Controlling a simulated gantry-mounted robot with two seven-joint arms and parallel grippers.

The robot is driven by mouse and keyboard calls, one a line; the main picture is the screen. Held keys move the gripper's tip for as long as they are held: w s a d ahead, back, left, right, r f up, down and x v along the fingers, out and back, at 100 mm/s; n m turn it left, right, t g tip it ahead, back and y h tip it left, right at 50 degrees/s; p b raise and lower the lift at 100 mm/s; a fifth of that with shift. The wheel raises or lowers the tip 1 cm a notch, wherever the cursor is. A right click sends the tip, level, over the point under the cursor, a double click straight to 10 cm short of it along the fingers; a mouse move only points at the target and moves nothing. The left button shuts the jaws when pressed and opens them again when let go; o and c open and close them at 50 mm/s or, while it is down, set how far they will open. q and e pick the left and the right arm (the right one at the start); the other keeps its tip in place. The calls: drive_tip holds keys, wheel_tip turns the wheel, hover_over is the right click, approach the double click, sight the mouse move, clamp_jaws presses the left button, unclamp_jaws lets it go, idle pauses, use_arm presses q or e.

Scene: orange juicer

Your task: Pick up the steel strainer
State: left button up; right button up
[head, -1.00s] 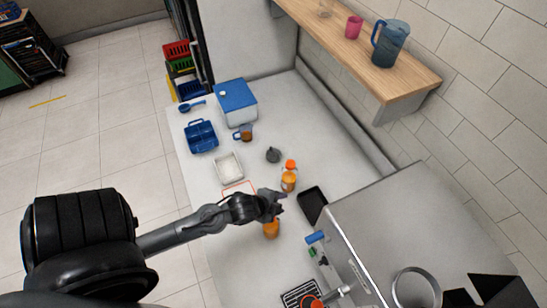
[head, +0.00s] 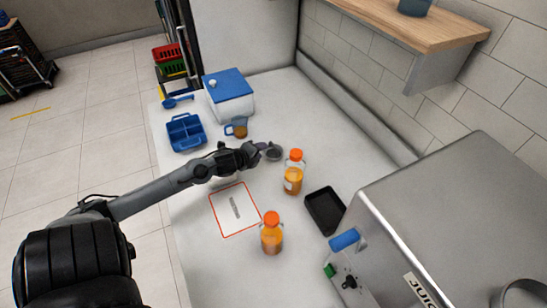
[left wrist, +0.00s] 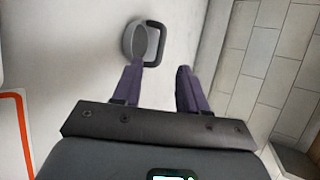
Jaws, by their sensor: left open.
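The steel strainer (head: 274,153) is a small grey round bowl on the white counter. In the left wrist view the strainer (left wrist: 134,42) shows with a dark loop handle (left wrist: 162,40) on its right side. My left gripper (head: 260,147) is open and empty at the strainer, its arm coming in from the left. In the left wrist view its two purple fingers (left wrist: 160,66) point toward the strainer, the left fingertip close to the handle's lower end. I cannot tell whether they touch. My right gripper is not in view.
Two orange juice bottles (head: 293,172) (head: 271,234) stand nearby. A black tray (head: 325,210) lies beside the steel juicer machine (head: 440,210). A red-outlined mat (head: 222,213) lies in front; a blue caddy (head: 186,132), brown-filled jug (head: 237,127) and blue-lidded box (head: 230,95) stand behind.

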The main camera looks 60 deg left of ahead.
sight(273, 145)
use_arm(q)
drive_tip(key=shift+b+x, duration=0.55)
drive_tip(key=shift+x, duration=2.15)
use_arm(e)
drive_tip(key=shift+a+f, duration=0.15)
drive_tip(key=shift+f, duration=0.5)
use_arm(q)
drive_tip(key=shift+b+x, duration=0.7)
drive_tip(key=shift+x, duration=1.75)
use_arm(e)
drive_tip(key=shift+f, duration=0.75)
use_arm(q)
drive_tip(key=shift+r, duration=0.1)
clamp_jaws()
